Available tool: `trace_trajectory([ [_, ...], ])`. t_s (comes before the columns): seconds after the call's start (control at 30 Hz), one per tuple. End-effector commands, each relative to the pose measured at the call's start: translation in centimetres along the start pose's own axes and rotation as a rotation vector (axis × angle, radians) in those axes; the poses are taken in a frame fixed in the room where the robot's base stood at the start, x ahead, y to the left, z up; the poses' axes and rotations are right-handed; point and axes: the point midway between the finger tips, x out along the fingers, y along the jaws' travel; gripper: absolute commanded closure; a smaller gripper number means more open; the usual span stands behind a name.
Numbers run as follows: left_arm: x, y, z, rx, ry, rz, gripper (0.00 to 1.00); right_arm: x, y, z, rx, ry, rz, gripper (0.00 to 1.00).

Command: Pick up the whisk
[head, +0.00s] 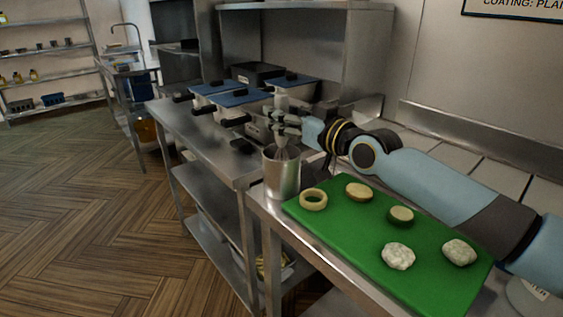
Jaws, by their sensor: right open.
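The whisk (281,152) stands upright in a metal container (281,178) at the near corner of the steel counter; its wires show just above the rim, and its lower part is hidden inside. My right gripper (279,124) is open at the whisk's upper part, directly above the container, with its fingers reaching in from the right. The fingers partly cover the whisk, and I cannot tell whether they touch it. My left gripper is not in view.
A green board (350,235) right of the container holds several food pieces, including a ring (313,199) and two white lumps. Fryers with blue tops (247,97) stand behind the gripper. The wooden floor (80,220) at left is clear.

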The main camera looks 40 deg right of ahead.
Motion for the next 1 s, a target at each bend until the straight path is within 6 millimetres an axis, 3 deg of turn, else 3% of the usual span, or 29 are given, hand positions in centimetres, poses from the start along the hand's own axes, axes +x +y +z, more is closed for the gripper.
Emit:
trace_trajectory([
  [0.1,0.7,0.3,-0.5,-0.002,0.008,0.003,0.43,1.1,0.0,0.0,0.002,0.002,0.0,0.47],
  [0.33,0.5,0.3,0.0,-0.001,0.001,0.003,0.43,1.2,0.0,-0.1,0.0,0.0,-0.001,0.47],
  [0.73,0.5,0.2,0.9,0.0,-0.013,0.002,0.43,1.2,0.0,-0.1,0.0,0.0,0.0,0.98],
  [1.0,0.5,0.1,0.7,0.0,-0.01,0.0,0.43,1.2,0.0,-0.1,0.0,0.001,0.0,1.0],
])
